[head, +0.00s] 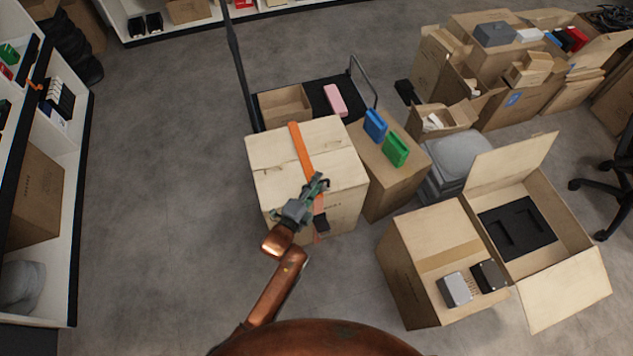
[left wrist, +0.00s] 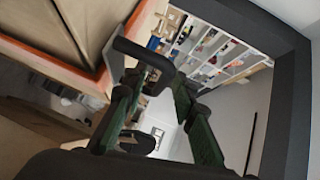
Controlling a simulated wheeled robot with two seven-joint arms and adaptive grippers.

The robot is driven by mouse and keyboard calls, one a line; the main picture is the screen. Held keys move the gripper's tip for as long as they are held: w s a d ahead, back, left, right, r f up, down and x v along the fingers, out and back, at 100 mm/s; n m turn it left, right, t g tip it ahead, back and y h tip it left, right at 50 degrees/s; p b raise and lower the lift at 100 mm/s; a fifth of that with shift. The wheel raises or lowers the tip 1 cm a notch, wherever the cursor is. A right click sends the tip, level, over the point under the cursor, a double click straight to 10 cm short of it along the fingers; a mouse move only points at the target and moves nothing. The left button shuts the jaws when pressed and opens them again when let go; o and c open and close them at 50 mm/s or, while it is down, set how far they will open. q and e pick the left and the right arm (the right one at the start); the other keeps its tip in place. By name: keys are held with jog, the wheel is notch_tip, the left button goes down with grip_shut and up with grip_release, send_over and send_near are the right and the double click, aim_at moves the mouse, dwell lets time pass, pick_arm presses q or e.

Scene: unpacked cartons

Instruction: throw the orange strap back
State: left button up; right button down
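The orange strap (head: 302,150) lies across the top of a large closed carton (head: 270,182) in the head view. In the left wrist view, the green and black fingers (left wrist: 152,75) are close beside an orange band (left wrist: 62,72) along a carton. Whether they grip the strap is not clear. My right gripper is out of view.
A blue box (head: 375,125) and a green box (head: 396,149) stand on a carton to the right. A dark cart (head: 318,97) with a pink item (head: 335,100) is behind. An open carton (head: 565,222) lies right. Floor to the left (head: 165,190) is clear.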

pick_arm(q)
grip_shut()
dwell(0.3)
dwell(0.5)
